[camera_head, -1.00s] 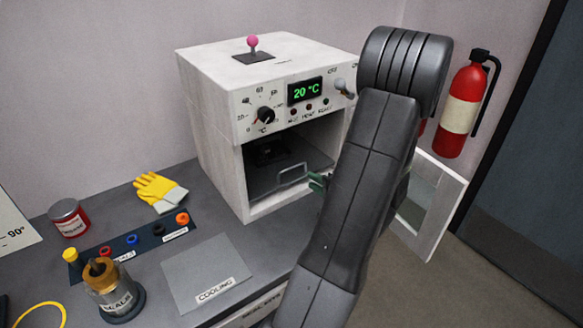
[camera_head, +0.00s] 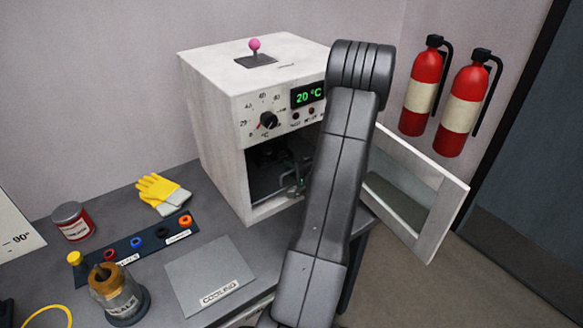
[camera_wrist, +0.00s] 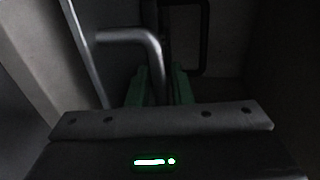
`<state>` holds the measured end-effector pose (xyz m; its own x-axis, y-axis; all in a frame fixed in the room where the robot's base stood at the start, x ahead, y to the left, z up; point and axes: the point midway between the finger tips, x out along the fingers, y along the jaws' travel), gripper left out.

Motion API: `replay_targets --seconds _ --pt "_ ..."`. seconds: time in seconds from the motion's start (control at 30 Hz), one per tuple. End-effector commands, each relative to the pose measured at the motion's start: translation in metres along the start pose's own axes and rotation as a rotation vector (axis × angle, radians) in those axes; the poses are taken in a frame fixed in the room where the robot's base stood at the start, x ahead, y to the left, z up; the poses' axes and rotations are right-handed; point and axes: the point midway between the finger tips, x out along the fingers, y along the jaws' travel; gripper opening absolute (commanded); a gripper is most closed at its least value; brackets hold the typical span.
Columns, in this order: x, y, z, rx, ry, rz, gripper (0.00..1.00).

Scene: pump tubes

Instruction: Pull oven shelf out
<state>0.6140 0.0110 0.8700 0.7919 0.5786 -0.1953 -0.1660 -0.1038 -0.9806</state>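The white oven (camera_head: 215,130) stands on the bench with its front open and its door (camera_head: 440,200) swung out to the right. Inside it is dark, and the shelf is hard to make out in the head view. My gripper (camera_head: 299,184) is at the oven opening, partly hidden by my arm. In the wrist view, a bent metal handle (camera_wrist: 130,36) runs down between the two green fingertips (camera_wrist: 160,88). The fingers look apart, with small gaps beside the handle bar, so the gripper looks open around it.
A grey cooling plate (camera_head: 205,268), a bottle (camera_head: 118,295), a strip of coloured rings (camera_head: 125,254), yellow gloves (camera_head: 157,187) and a red tin (camera_head: 72,222) lie on the bench. Fire extinguishers (camera_head: 460,110) hang on the wall behind the door.

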Motion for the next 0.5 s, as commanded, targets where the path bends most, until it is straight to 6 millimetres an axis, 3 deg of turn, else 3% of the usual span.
replay_targets --seconds 0.03,0.1,0.13,0.5 --pt "-0.0002 0.0000 0.0000 0.000 0.000 0.000 0.16" --pt "-0.0002 -0.0001 0.0000 0.000 0.000 0.000 0.02" --pt "-0.0003 -0.0001 0.0000 0.000 0.000 0.000 0.00" --pt "-0.0077 0.0033 -0.0007 0.000 0.002 0.000 0.00"
